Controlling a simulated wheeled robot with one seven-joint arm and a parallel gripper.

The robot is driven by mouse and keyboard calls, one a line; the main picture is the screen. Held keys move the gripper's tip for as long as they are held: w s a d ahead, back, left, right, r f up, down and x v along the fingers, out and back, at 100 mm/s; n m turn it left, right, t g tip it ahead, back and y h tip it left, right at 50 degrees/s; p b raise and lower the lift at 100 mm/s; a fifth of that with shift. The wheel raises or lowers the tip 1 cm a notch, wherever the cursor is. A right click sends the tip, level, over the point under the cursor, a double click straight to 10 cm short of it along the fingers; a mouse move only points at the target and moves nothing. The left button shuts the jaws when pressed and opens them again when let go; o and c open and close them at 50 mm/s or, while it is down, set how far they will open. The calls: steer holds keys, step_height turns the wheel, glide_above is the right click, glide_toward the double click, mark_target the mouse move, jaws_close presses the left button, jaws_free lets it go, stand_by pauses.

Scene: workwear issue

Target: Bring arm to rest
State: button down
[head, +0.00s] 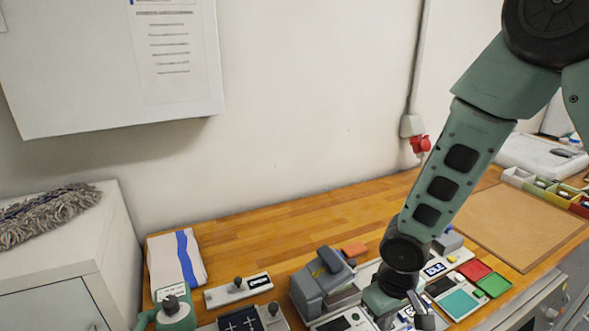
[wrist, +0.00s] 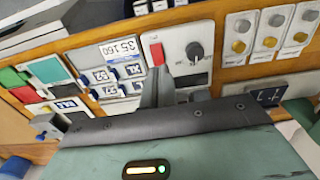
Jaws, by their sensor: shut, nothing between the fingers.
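My green arm reaches down from the upper right of the head view, over the wooden bench (head: 270,226). My gripper (head: 420,308) is low at the bottom edge of that view, above or among the small devices. In the wrist view my gripper (wrist: 157,82) shows as narrow grey fingers, shut and empty. Their tips are in front of a light panel with a red part (wrist: 157,54) and a dark knob (wrist: 194,51). I cannot tell whether the fingertips touch the panel.
A grey-blue machine (head: 322,284) stands left of my gripper. Coloured pads (head: 474,269) lie to its right, before a brown board (head: 515,222). A wall cabinet (head: 110,65) hangs upper left. The bench's back strip is mostly clear.

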steer(key=s+a+r+n+b, duration=0.1)
steer(key=s+r+b, duration=0.3)
steer(key=s, duration=0.4)
steer(key=s+a+r+n+b, duration=0.2)
steer(key=s+a+r+b, duration=0.2)
steer(key=s, duration=0.4)
steer(key=shift+s+a+y+b, duration=0.2)
steer(key=shift+s+y+b, duration=0.05)
steer(key=shift+y+b, duration=0.2)
